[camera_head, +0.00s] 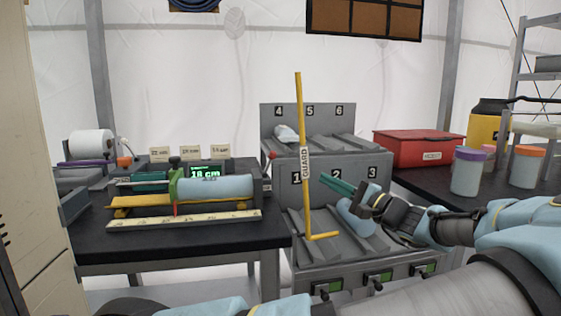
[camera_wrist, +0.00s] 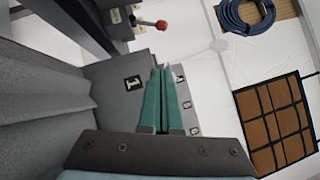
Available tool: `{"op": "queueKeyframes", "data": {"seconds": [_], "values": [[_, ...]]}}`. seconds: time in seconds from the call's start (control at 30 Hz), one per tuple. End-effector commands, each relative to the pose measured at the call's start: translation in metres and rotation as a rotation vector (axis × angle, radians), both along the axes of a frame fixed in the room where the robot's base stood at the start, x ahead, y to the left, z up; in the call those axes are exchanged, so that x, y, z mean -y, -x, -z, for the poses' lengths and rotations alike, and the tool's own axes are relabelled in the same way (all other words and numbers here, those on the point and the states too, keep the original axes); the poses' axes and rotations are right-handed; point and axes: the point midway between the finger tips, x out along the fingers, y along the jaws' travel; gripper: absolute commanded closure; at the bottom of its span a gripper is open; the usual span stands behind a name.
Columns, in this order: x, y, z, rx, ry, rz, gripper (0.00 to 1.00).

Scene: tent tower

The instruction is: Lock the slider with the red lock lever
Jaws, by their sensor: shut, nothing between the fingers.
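The red lock lever is a dark stem with a red ball knob (camera_head: 271,156) at the right end of the measuring device on the left table. A green slider (camera_head: 175,185) with a red pointer sits on the device near a light blue cylinder (camera_head: 215,187), above a yellow ruler. My gripper (camera_head: 330,181) has green fingers, shut and empty, in front of the grey numbered rack, to the right of the lever and apart from it. It also shows in the wrist view (camera_wrist: 167,70).
A yellow upright rod labelled GUARD (camera_head: 304,160) stands between my gripper and the device. The grey rack (camera_head: 345,165) has numbered bays; a pale object lies in its upper part. A red box (camera_head: 420,148) and jars stand on the right table.

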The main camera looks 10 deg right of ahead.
Motion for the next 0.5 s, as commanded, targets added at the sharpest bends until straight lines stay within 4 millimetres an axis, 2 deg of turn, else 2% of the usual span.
{"op": "queueKeyframes", "data": {"seconds": [0.27, 0.5], "values": [[-0.004, -0.004, -0.001, -0.001, 0.000, -0.002, 1.00], [-0.027, -0.033, -0.010, -0.001, -0.001, -0.004, 1.00]]}}
